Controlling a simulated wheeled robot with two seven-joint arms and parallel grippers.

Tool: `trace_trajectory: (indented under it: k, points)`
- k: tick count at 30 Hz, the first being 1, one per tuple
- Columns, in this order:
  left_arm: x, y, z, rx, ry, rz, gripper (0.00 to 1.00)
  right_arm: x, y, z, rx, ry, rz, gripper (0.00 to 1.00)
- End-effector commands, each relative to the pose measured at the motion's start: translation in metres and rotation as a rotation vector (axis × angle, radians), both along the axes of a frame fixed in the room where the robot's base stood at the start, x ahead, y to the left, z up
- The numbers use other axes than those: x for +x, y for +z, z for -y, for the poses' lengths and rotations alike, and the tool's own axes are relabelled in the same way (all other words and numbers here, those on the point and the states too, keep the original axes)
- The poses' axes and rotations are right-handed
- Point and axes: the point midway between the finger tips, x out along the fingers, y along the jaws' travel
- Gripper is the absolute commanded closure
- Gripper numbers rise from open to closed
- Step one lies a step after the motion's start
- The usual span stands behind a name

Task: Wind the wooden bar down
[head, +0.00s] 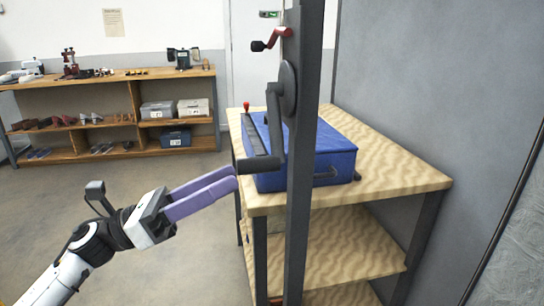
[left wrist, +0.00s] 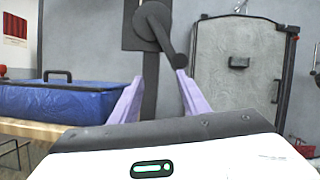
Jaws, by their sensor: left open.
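A dark grey crank (head: 274,118) hangs from a round hub (head: 287,90) on a tall dark post (head: 299,200). Its grip (head: 262,164) sticks out leftward at the lower end. My left gripper (head: 232,182) has lavender fingers, open and empty, with tips just left of and slightly below the grip, seemingly apart from it. In the left wrist view the crank (left wrist: 167,40) shows beyond and between the fingertips (left wrist: 158,88), its lower end nearer the right finger. No wooden bar can be made out. My right gripper is out of view.
A blue case (head: 320,160) lies on a wood-topped table (head: 395,165) behind the post. A wooden shelf unit (head: 60,147) stands at the back left. The floor at left is clear.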

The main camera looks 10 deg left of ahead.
Motion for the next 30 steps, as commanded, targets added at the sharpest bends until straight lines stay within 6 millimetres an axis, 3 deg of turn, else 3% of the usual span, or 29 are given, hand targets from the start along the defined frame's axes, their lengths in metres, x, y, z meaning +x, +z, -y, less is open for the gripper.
trace_trajectory:
  k: [1, 6, 15, 28, 30]
  points:
    - [0.002, 0.014, 0.008, -0.014, -0.001, 0.012, 0.61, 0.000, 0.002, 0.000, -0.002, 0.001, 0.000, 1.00]
    - [0.012, 0.029, 0.038, -0.022, -0.008, 0.011, 0.61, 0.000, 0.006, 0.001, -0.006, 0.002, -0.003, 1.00]
    - [0.030, 0.042, 0.074, -0.017, 0.000, 0.005, 0.61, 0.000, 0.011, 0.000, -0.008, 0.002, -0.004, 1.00]
    - [0.034, 0.044, 0.084, -0.014, -0.001, 0.003, 0.61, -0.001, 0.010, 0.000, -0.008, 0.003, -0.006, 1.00]
    - [0.034, 0.043, 0.084, -0.014, -0.001, 0.003, 0.71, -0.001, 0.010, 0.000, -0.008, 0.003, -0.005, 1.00]
